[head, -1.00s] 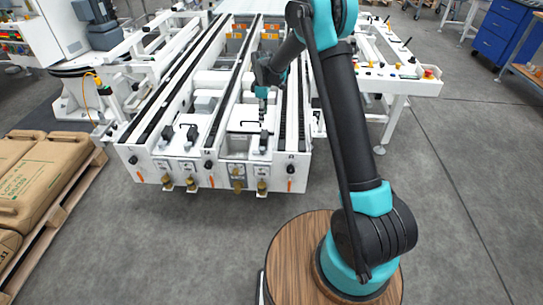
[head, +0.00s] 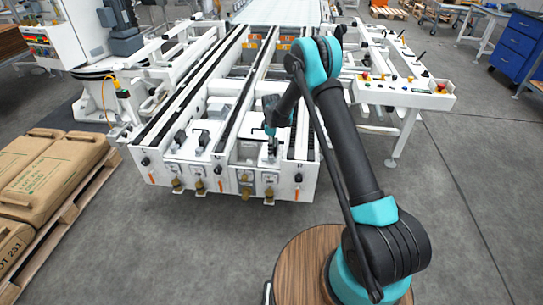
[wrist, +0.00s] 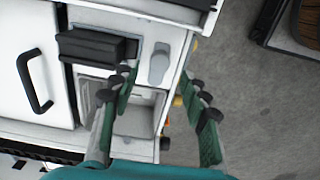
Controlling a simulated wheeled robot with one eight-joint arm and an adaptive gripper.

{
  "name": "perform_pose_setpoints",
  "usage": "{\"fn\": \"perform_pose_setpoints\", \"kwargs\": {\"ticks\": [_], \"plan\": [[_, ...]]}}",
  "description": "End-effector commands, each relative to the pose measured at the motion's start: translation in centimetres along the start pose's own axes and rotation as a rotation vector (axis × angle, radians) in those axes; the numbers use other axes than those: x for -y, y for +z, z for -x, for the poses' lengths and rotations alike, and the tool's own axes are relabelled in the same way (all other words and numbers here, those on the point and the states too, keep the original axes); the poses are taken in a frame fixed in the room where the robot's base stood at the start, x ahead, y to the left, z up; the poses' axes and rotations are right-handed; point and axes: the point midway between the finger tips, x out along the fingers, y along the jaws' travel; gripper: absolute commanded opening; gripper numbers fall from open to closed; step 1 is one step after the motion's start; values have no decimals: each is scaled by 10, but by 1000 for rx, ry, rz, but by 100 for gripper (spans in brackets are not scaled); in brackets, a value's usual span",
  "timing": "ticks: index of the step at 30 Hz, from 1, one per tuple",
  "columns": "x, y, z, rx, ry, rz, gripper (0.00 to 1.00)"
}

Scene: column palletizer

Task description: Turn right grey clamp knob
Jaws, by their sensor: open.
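In the wrist view, a grey rounded knob-like part (wrist: 158,66) lies on a white plate beside a black block (wrist: 98,47). I take it for the grey clamp knob, but cannot be sure. My gripper (wrist: 165,102) is open, with its two green-lined fingers apart and nothing between them. The knob-like part is just beyond the fingertips, and I cannot tell the height gap. In the head view, my gripper (head: 271,143) hangs over the right front part of the white conveyor (head: 225,181); it hides the knob there.
A black handle (wrist: 34,80) stands on a white cover next to the black block. Black clamps (head: 203,141) sit at the conveyor's left front. A white side table with buttons (head: 405,92) is at right, and a pallet with sacks (head: 50,180) at left.

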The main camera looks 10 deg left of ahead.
Motion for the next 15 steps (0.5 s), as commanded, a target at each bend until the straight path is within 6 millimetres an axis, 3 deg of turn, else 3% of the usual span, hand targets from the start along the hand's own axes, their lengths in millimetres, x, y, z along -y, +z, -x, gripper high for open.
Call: {"fn": "perform_pose_setpoints", "kwargs": {"ticks": [6, 15], "plan": [[0, 0, -34, 0, 0, 0, 46], [0, 0, -50, 0, 0, 0, 46]]}}
